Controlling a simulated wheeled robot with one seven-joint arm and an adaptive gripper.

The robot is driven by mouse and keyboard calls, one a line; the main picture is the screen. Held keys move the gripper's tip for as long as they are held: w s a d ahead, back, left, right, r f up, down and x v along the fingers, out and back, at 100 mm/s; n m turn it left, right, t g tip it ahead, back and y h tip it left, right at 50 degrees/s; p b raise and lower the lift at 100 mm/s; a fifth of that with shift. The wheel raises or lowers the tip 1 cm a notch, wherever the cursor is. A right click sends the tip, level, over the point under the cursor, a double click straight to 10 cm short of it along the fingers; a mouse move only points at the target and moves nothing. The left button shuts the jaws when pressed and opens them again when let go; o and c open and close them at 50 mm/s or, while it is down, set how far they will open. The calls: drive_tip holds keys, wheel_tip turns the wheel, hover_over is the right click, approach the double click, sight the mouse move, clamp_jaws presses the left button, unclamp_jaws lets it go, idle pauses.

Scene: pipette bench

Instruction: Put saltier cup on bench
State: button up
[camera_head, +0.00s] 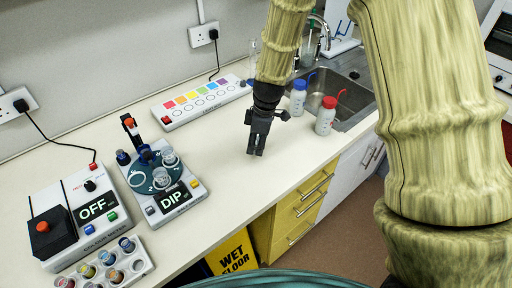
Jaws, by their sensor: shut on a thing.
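A clear cup (160,177) stands at the front of the round dark-green turntable on the device marked DIP (172,197). A second clear cup (169,157) stands behind it on the same turntable. Nothing visible marks which cup is saltier. My gripper (256,152) points down over the clear bench (225,165), well to the right of both cups. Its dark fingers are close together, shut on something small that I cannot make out. I see no cup in it.
A control box showing OFF (89,211) and a rack of small coloured pots (137,264) stand at left. A colour-patch panel (203,103) lies behind. Blue-capped (298,98) and red-capped (326,115) bottles stand by the sink (348,77). The bench's middle is free.

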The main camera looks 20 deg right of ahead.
drive_tip(key=shift+f+p, duration=0.5)
drive_tip(key=shift+f, duration=0.9)
drive_tip(key=shift+f, duration=0.15)
drive_tip(key=o, duration=1)
drive_tip(key=shift+w, duration=0.1)
drive_tip(key=shift+s+d+r+b, duration=0.15)
drive_tip(key=shift+d+r+b, duration=0.25)
drive_tip(key=shift+r, duration=1.6)
drive_tip(key=shift+s+d+r+b, duration=0.15)
drive_tip(key=shift+r+b, duration=0.3)
drive_tip(key=shift+r, duration=1.6)
drive_tip(key=shift+s+d+r+b, duration=0.15)
drive_tip(key=shift+d+r+b, duration=0.25)
drive_tip(key=shift+r, duration=1.6)
drive_tip(key=shift+a, duration=0.1)
